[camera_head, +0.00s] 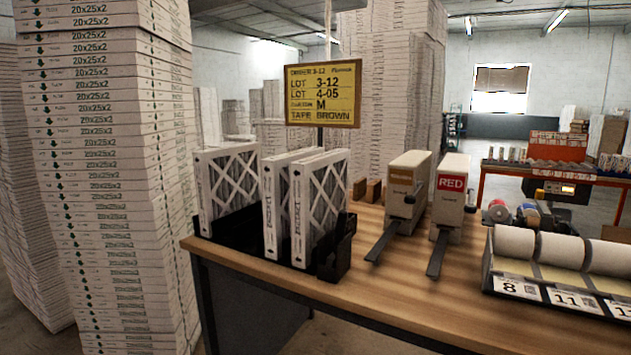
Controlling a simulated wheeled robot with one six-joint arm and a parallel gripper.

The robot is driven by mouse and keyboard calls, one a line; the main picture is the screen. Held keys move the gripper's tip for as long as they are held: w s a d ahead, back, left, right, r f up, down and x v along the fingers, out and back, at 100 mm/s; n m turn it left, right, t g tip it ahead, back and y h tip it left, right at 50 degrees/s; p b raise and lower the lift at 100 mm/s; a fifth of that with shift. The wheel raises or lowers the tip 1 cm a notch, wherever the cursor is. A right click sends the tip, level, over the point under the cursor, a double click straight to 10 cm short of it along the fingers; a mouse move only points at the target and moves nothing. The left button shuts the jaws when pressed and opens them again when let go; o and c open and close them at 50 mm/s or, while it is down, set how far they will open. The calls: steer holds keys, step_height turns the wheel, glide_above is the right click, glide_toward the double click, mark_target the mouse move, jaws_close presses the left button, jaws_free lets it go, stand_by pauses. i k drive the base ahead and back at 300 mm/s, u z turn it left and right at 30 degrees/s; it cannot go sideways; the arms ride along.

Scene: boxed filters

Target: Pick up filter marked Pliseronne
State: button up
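Three white-framed pleated filters stand upright in a black rack (343,262) on the wooden table. The left filter (228,190) stands apart, with a gap to its right. The middle filter (270,212) and the right filter (322,205) stand close together, and the right one partly covers the middle one. Small print runs along their white edges, but it is too small to read, so I cannot tell which is marked Pliseronne. My gripper is not in view.
A yellow order sign (321,95) stands behind the rack. Two tape dispensers, one with an orange label (406,185) and one marked RED (452,190), stand to the right. Label rolls (560,252) sit at the right edge. Tall box stacks (105,150) rise at left. The table's front middle is clear.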

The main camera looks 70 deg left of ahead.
mark_target(227, 179)
steer(key=z, duration=0.7)
steer(key=k, duration=1.7)
steer(key=u, duration=2.7)
steer(key=i, duration=0.5)
steer(key=z, duration=0.05)
